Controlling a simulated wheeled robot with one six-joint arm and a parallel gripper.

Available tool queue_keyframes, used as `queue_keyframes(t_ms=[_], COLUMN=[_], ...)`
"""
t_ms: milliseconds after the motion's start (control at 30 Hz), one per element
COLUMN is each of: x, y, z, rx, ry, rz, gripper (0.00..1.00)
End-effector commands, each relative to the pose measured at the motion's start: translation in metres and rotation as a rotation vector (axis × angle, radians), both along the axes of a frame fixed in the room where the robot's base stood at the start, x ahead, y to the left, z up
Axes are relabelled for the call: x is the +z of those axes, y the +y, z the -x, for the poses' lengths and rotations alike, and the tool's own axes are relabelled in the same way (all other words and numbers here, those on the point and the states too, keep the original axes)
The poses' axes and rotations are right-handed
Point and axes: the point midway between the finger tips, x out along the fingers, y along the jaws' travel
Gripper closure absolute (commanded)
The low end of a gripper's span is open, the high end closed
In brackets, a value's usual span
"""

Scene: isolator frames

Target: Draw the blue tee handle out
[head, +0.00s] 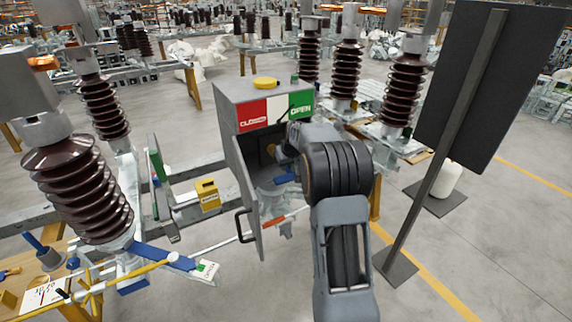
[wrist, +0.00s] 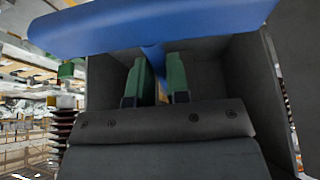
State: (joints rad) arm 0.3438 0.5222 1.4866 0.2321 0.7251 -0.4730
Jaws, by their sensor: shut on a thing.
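The blue tee handle (wrist: 150,28) fills the top of the wrist view, its wide crossbar running from side to side. A narrow blue stem drops from the middle of the bar between the green-padded fingers of my gripper (wrist: 158,78), which is shut on it. In the head view a small bit of blue (head: 284,178) shows at the open front of the grey cabinet (head: 262,92), beside my arm. My arm hides most of the gripper there. I cannot tell how far the handle sits in its seat.
The cabinet's door (head: 243,190) hangs open to the left of my arm, with a black pull. A dark panel on a post (head: 440,150) stands to the right. Brown ribbed insulators (head: 75,190) stand on both sides. A yellow block (head: 207,196) sits left of the door.

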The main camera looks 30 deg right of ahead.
Motion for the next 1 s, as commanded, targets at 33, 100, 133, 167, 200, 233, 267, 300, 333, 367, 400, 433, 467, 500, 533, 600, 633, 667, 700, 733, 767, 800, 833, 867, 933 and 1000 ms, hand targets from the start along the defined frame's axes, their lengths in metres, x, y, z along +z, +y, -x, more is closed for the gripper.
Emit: queue_keyframes(t_ms=[33,100,133,167,200,233,267,300,333,367,400,433,467,500,533,600,633,667,700,733,767,800,833,867,933,1000], x=[0.000,0.000,0.000,0.000,0.000,0.000,0.000,0.000,0.000,0.000,0.000,0.001,0.001,0.001,0.000,0.000,-0.001,-0.001,-0.001,-0.001,-0.001,-0.001,-0.002,-0.001,-0.001,-0.001], y=[0.000,0.000,0.000,0.000,0.000,0.000,0.000,0.000,0.000,0.000,0.000,0.000,0.000,0.000,0.000,0.000,0.000,-0.001,-0.001,-0.001,-0.001,-0.001,-0.001,-0.001,-0.001,-0.001], z=[0.000,0.000,0.000,0.000,0.000,0.000,0.000,0.000,0.000,0.000,0.000,0.000,0.000,0.000,0.001,0.003,0.004,0.006,0.008,0.010,0.011,0.014,0.015,0.016,0.020,0.024], rx=[0.000,0.000,0.000,0.000,0.000,0.000,0.000,0.000,0.000,0.000,0.000,0.000,0.000,0.000,0.000,0.000,0.000,0.000,0.000,0.000,0.000,0.000,0.000,0.000,0.000,0.000], ry=[0.001,0.001,0.001,0.001,0.001,0.001,0.001,0.001,0.001,0.001,0.001,-0.001,-0.001,-0.001,-0.001,-0.001,-0.001,0.000,0.000,0.000,0.000,0.001,0.001,0.000,-0.001,0.000], rz=[0.000,0.000,0.000,0.000,0.000,0.000,0.000,0.000,0.000,0.000,0.000,0.000,0.000,0.000,0.000,0.000,0.000,0.000,0.000,0.000,0.000,0.000,0.000,0.000,0.000,0.000], gripper=[1.00,1.00,1.00,1.00,1.00,1.00,1.00,1.00,1.00,1.00,1.00,1.00,1.00,1.00,1.00,1.00,1.00,1.00,1.00,1.00,1.00,1.00,1.00,1.00,1.00,1.00])
